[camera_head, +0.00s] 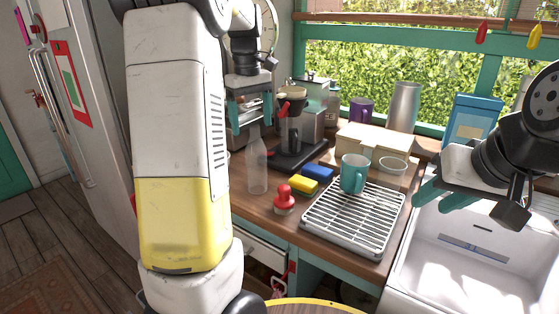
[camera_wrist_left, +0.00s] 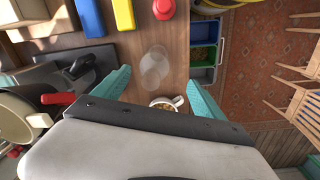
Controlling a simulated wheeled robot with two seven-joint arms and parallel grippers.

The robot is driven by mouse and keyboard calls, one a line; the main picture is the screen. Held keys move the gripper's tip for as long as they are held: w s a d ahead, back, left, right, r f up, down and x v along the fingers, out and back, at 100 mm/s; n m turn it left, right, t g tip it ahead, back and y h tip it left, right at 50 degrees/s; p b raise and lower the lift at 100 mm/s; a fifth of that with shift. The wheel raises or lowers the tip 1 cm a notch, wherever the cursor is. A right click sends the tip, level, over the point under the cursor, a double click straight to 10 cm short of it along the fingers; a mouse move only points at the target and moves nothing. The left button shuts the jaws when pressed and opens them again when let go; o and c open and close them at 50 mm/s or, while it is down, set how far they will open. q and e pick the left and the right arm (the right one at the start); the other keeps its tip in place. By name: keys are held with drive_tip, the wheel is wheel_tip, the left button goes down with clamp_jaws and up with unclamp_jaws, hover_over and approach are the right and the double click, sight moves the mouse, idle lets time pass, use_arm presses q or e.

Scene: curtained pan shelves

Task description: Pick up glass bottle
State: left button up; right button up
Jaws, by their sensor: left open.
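The clear glass bottle (camera_head: 257,170) stands upright on the wooden counter, left of the red-knobbed item. In the left wrist view the bottle (camera_wrist_left: 154,66) is seen from above, as faint round outlines just beyond and between the fingertips. My left gripper (camera_head: 249,117) is open and empty, its teal fingers pointing down above the bottle's neck. The fingers also show spread apart in the left wrist view (camera_wrist_left: 158,80). My right gripper (camera_head: 436,200) is open and empty at the right, over the sink edge, far from the bottle.
Close to the bottle are a red-knobbed item (camera_head: 284,198), a yellow sponge (camera_head: 303,186) and a black coffee maker (camera_head: 293,150). A teal mug (camera_head: 354,173) stands on the drying rack (camera_head: 350,220). A white cup (camera_wrist_left: 168,103) sits near the counter edge.

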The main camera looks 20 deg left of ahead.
sight(256, 145)
use_arm(q)
drive_tip(key=shift+w+d+f, duration=0.1)
drive_tip(key=shift+w+f, duration=0.2)
drive_tip(key=shift+w, duration=0.6)
drive_tip(key=shift+w+f, duration=0.1)
drive_tip(key=shift+f, duration=0.1)
wheel_tip(256, 145, down, 7)
drive_tip(key=shift+f, duration=0.2)
clamp_jaws()
